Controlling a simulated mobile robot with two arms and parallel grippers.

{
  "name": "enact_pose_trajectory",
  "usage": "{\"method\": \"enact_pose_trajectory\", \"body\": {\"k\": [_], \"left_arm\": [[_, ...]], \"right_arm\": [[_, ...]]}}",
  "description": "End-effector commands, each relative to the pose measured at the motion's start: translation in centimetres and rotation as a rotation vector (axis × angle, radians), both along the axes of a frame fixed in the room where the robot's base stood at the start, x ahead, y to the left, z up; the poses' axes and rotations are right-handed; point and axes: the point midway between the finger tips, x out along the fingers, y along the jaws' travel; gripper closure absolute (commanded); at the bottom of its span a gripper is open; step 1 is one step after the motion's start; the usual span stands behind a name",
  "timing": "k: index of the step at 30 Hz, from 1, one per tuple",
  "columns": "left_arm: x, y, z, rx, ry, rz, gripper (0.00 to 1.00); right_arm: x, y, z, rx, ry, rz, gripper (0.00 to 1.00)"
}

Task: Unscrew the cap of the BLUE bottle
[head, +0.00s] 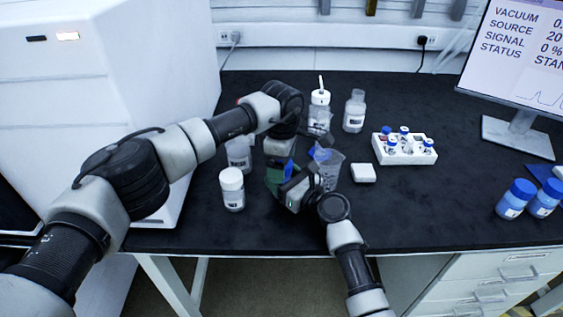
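Small patches of blue (290,171) and green show between my two grippers, at the front middle of the bench. I cannot tell whether the blue patch is a bottle or its cap. My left gripper (281,160) comes down from above beside it, its fingers mostly hidden. My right gripper (291,186) reaches up from the front, close below the left one. Whether either is open or shut does not show.
A clear beaker (330,174) stands just right of my grippers. A white-capped bottle (232,193) and another bottle (238,156) stand to the left. A wash bottle (319,115) and clear bottle (354,114) stand behind. A vial rack (405,154) and monitor (520,60) are to the right.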

Motion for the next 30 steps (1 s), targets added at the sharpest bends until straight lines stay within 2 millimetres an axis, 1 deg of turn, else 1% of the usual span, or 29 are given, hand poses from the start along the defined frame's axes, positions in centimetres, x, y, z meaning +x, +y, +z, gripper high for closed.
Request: {"method": "enact_pose_trajectory", "body": {"k": [5,13,15,17,20,25,28,30], "left_arm": [[0.1,0.0,0.8,-0.001,-0.003,-0.001,0.2],[0.0,0.0,4.2,0.0,-0.002,-0.001,0.2],[0.0,0.0,4.6,0.001,-0.001,-0.005,0.26],[0.0,0.0,4.8,0.001,-0.001,-0.027,0.26],[0.0,0.0,5.5,-0.001,-0.002,-0.127,0.26],[0.1,0.0,7.2,-0.001,-0.002,-0.357,0.26],[0.0,0.0,7.7,0.0,0.0,-0.451,0.26],[0.0,0.0,7.6,0.0,0.001,-0.486,0.26]], "right_arm": [[0.0,0.0,0.0,-0.001,0.001,0.0,1.0],[0.0,0.0,0.0,-0.001,0.001,0.0,1.0],[0.0,0.0,0.0,-0.001,0.001,0.0,1.0],[0.0,0.0,0.0,-0.001,0.001,0.0,1.0],[0.0,0.0,0.0,-0.001,0.001,0.0,1.0],[0.0,0.0,0.0,-0.001,0.001,0.0,1.0],[0.0,0.0,0.0,-0.001,0.001,0.0,1.0],[0.0,0.0,0.0,-0.001,0.001,0.0,1.0]]}}
